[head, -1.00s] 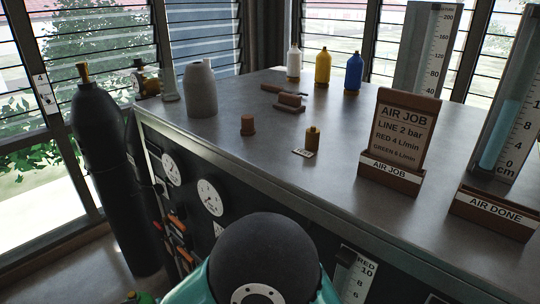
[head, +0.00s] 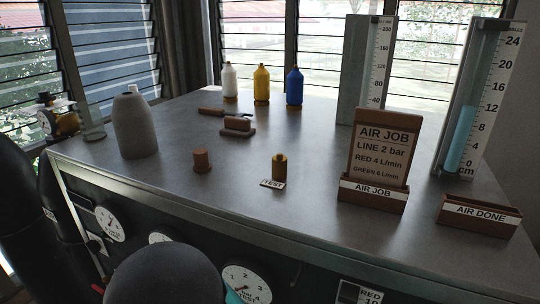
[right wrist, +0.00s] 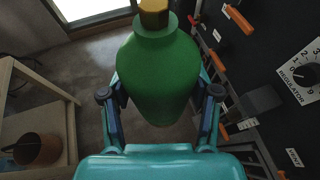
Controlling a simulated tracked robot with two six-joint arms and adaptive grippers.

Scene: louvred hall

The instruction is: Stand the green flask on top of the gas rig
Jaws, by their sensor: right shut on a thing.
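The green flask (right wrist: 158,75) fills the middle of the right wrist view, with a brass-coloured cap at its top. My right gripper (right wrist: 160,105) is shut on it, one finger on each side of its body. The floor shows below it, and the dark front of the gas rig (right wrist: 285,30) is to its right, apart from it. In the head view the rig's grey metal top (head: 225,185) stretches across the middle.
On the rig top stand a grey flask (head: 135,125), white (head: 230,82), yellow (head: 261,86) and blue (head: 294,88) bottles, a brown stopper (head: 202,161), a small brass bottle (head: 279,167) and the AIR JOB sign (head: 379,148). Bare metal lies between them.

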